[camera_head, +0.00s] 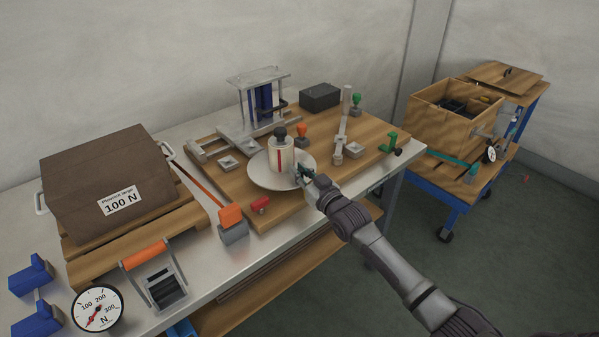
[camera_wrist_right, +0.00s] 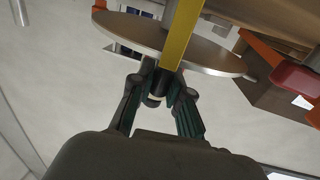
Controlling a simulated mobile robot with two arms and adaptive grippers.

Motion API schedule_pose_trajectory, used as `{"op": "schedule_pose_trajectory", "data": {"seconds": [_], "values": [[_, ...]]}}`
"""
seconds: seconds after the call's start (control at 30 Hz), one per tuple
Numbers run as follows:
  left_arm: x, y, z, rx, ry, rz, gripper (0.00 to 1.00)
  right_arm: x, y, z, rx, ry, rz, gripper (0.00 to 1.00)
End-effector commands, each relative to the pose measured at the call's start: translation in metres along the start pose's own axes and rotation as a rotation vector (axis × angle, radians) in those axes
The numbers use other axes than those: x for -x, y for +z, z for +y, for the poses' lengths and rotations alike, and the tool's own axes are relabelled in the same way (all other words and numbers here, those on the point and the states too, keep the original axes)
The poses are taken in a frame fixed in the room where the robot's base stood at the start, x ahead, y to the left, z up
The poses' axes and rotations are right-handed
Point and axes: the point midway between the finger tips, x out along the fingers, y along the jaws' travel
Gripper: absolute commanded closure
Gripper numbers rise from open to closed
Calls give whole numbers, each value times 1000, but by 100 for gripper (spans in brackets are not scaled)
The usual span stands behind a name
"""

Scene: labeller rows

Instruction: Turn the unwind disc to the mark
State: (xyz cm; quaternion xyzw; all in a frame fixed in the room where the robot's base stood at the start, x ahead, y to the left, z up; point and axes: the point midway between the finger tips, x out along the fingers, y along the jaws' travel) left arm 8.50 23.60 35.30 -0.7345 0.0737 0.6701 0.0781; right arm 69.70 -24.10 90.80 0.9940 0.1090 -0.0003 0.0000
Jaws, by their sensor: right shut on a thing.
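The unwind disc (camera_head: 264,179) is a pale round plate on the wooden board. A white roll (camera_head: 281,162) with a red upright stripe and a black knob (camera_head: 280,132) stands at its middle. My right gripper (camera_head: 304,176) is at the disc's right rim. In the right wrist view the disc (camera_wrist_right: 215,56) spans the top, and my right gripper (camera_wrist_right: 160,92) is shut on a small dark peg (camera_wrist_right: 154,99) by the rim. A yellow strip (camera_wrist_right: 181,35) runs above the peg. My left gripper is not in view.
The wooden board (camera_head: 345,178) also carries a metal frame (camera_head: 262,95), green and orange knobbed stamps and a black box (camera_head: 319,97). A brown 100 N bag (camera_head: 105,180) and a dial gauge (camera_head: 98,309) are at left. A blue cart (camera_head: 454,190) stands at right.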

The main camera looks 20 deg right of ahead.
Motion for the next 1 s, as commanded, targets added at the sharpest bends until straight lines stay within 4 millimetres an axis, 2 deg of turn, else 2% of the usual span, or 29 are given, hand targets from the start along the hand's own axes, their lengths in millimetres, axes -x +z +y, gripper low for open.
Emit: {"op": "schedule_pose_trajectory", "data": {"seconds": [0.2,0.23,0.37,0.73,0.87,1.0], "values": [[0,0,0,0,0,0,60,0,-1,1,2,2,1,100],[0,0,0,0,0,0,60,0,-1,1,2,2,1,79],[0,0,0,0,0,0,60,0,0,1,1,1,1,57],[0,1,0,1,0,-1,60,4,1,0,0,0,-1,57],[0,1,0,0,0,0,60,22,1,0,0,0,-1,57],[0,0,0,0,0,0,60,52,2,0,2,0,-2,57]]}}
